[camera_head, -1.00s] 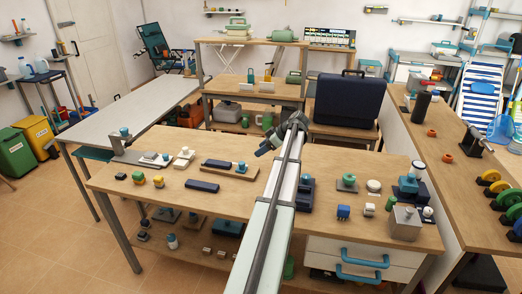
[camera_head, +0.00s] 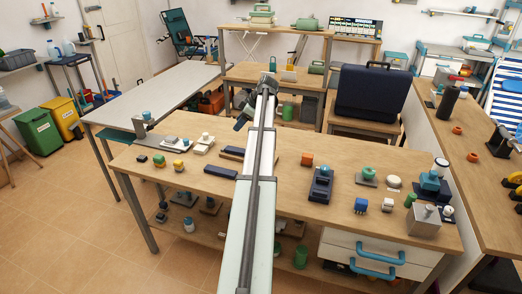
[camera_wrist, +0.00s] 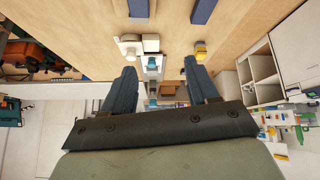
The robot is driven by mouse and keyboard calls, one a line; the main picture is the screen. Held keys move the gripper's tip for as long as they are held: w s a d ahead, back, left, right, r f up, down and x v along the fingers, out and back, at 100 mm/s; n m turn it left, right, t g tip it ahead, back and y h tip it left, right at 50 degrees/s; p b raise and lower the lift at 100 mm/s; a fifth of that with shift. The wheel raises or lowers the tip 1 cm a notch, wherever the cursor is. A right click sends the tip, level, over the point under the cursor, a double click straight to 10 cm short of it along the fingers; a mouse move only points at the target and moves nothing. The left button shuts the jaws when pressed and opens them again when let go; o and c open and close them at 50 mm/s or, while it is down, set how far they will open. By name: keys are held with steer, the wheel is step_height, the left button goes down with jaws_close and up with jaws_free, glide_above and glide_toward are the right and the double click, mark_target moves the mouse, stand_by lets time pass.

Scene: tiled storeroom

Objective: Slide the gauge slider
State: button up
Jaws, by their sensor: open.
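What looks like the gauge is a long grey bar (camera_head: 160,144) lying at the left end of the wooden table, with an upright grey end piece and a blue knob (camera_head: 147,115). A smaller blue-topped part sits along the bar; I cannot tell for certain which part is the slider. My gripper (camera_head: 238,124) is above the table, to the right of the bar and apart from it. In the wrist view, my gripper (camera_wrist: 160,77) has its two dark fingers spread and empty. A blue-topped piece (camera_wrist: 153,62) shows between them, below and apart.
A white block (camera_head: 203,144) stands beside the bar. Small black, green and yellow knobs (camera_head: 159,160) are in front of it. A dark blue block (camera_head: 220,170) lies near my arm. A large dark case (camera_head: 370,93) stands behind the table. The grey table (camera_head: 150,100) at the left is clear.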

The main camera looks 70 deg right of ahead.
steer(key=s+d+m+g, duration=0.3)
steer(key=s+g, duration=0.4)
steer(key=s, duration=0.1)
step_height(320, 180, down, 14)
steer(key=shift+a+f, duration=0.1)
steer(key=shift+a, duration=0.05)
stand_by(0.4)
steer(key=shift+c, duration=0.3)
jaws_close()
stand_by(0.3)
